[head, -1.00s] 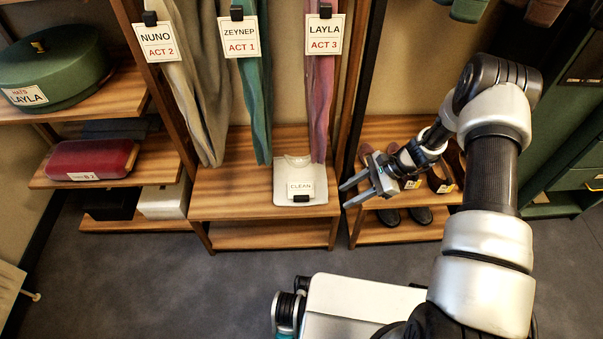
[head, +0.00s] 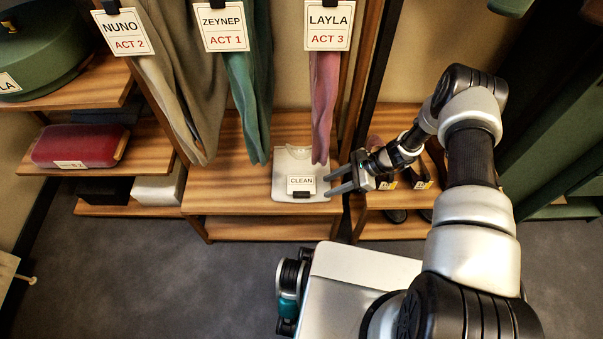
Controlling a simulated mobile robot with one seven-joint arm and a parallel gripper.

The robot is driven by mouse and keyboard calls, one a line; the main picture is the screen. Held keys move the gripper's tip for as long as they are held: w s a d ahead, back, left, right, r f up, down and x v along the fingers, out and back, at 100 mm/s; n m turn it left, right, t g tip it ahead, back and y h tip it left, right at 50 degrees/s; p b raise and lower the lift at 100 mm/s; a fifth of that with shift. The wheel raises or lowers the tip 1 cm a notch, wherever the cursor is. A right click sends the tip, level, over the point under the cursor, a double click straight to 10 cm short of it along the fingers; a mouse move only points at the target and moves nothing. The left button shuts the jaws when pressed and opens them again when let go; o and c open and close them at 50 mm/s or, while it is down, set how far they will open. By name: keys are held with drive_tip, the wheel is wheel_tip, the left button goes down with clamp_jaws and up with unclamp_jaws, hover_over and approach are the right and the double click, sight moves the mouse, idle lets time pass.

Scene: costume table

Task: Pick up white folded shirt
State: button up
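The white folded shirt (head: 290,162) lies flat on the wooden bench shelf (head: 228,199) below the hanging clothes. A card reading CLEAN (head: 301,183) stands at its front edge in a small dark clip. My gripper (head: 328,180) comes in from the right, with its two fingers apart and pointing left at the shirt's right edge. The fingers look empty. I cannot tell whether the fingertips touch the shirt or are above it.
Hanging garments tagged NUNO (head: 125,31), ZEYNEP (head: 224,26) and LAYLA (head: 329,26) drop close above the shirt; the pink one ends just behind it. A dark upright (head: 370,90) stands behind my gripper. A shoe rack (head: 398,230) is at right. Bench left of the shirt is clear.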

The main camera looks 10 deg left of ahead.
sight(306, 193)
drive_tip(key=x, duration=0.3)
drive_tip(key=shift+a+f, duration=0.25)
drive_tip(key=shift+s+a+f+b, duration=0.15)
drive_tip(key=shift+a+f+b, duration=0.15)
drive_tip(key=shift+a+f, duration=0.35)
drive_tip(key=shift+s+a+f+b, duration=0.15)
drive_tip(key=shift+a+f+b, duration=0.15)
drive_tip(key=shift+a, duration=0.65)
drive_tip(key=shift+s+a+f+b, duration=0.15)
drive_tip(key=shift+a+f+b, duration=0.15)
drive_tip(key=shift+a+f, duration=0.35)
drive_tip(key=shift+r, duration=0.2)
clamp_jaws()
